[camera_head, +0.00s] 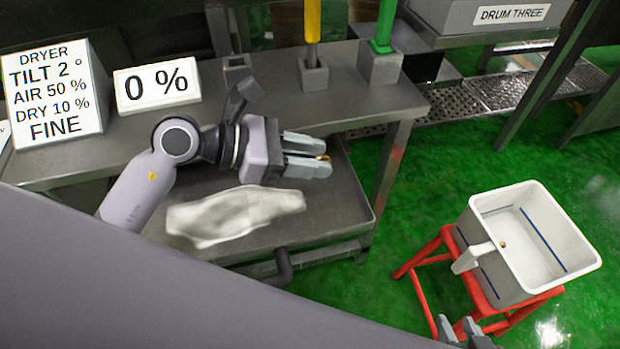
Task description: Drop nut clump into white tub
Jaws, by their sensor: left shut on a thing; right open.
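My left gripper (318,158) is over the right part of the grey table and its lower tray, pointing right. It is shut on a small brown nut clump (323,157), mostly hidden between the fingers. The white tub (592,262) stands to the lower right on a red stool, well apart from the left gripper. It has blue lines on its inner walls, and a small brown bit (503,244) shows inside it. My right gripper (458,326) is open at the bottom edge, just below the stool, and only its fingertips show.
A grey tray (345,232) below the tabletop holds a crumpled whitish cloth-like thing (235,214). A yellow handle (312,22) and a green handle (386,25) stand in grey holders at the table's back. Signs stand at left. Green floor lies open between table and stool (432,249).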

